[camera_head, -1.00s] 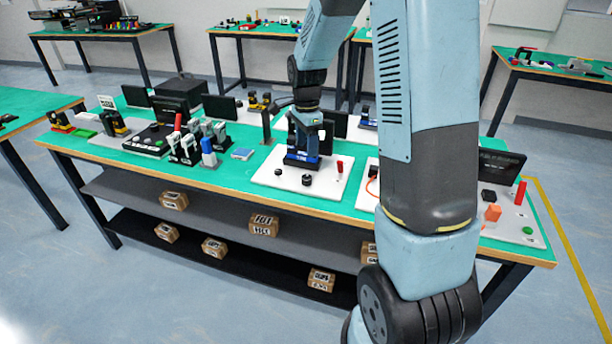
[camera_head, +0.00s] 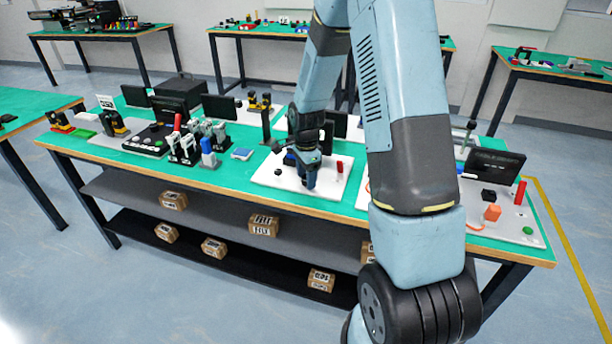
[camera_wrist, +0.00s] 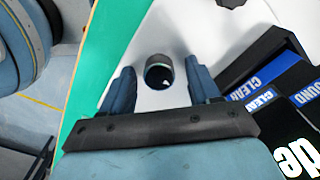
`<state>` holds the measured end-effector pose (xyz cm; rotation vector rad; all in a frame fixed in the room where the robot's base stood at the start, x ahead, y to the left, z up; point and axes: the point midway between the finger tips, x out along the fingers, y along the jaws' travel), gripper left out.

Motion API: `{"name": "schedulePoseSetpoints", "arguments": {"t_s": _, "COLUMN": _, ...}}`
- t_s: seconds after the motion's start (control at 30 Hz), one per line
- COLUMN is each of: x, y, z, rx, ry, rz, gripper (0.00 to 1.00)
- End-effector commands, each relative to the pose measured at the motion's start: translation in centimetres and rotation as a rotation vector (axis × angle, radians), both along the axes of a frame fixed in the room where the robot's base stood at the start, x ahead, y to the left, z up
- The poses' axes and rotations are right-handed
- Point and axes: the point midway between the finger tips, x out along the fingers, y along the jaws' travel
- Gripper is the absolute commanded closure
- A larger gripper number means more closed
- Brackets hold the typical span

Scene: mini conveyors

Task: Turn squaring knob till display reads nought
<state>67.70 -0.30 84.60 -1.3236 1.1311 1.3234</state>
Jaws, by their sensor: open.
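A round dark knob (camera_wrist: 159,71) with a lighter rim stands on a white board (camera_wrist: 190,35) in the wrist view. My gripper (camera_wrist: 160,80) is open, one blue-grey finger on each side of the knob, with gaps between. In the head view my gripper (camera_head: 309,178) points down over the white board (camera_head: 268,180) and hides this knob. A second black knob (camera_head: 278,171) is to its left. I cannot tell which one is the squaring knob. A dark panel (camera_wrist: 262,98) with blue labels and large white letters is at the right. No number is readable.
A red upright handle (camera_head: 340,167) stands on the board right of my gripper. A dark screen (camera_head: 335,122) is behind. Floor is free in front of the bench.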

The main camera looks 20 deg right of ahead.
Motion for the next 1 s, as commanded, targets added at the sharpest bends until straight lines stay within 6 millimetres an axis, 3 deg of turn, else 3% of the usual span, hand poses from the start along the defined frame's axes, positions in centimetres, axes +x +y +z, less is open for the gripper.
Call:
{"name": "schedulePoseSetpoints", "arguments": {"t_s": 0.17, "x": 0.0, "y": 0.03, "z": 0.01, "rx": 0.0, "ry": 0.0, "rz": 0.0, "gripper": 0.41}}
{"name": "schedulePoseSetpoints", "arguments": {"t_s": 0.73, "x": 0.03, "y": 0.09, "z": 0.04, "rx": 0.0, "ry": 0.0, "rz": 0.001, "gripper": 0.95}}
{"name": "schedulePoseSetpoints", "arguments": {"t_s": 1.0, "x": 0.06, "y": 0.12, "z": 0.05, "rx": 0.0, "ry": -0.001, "rz": 0.03, "gripper": 0.95}}
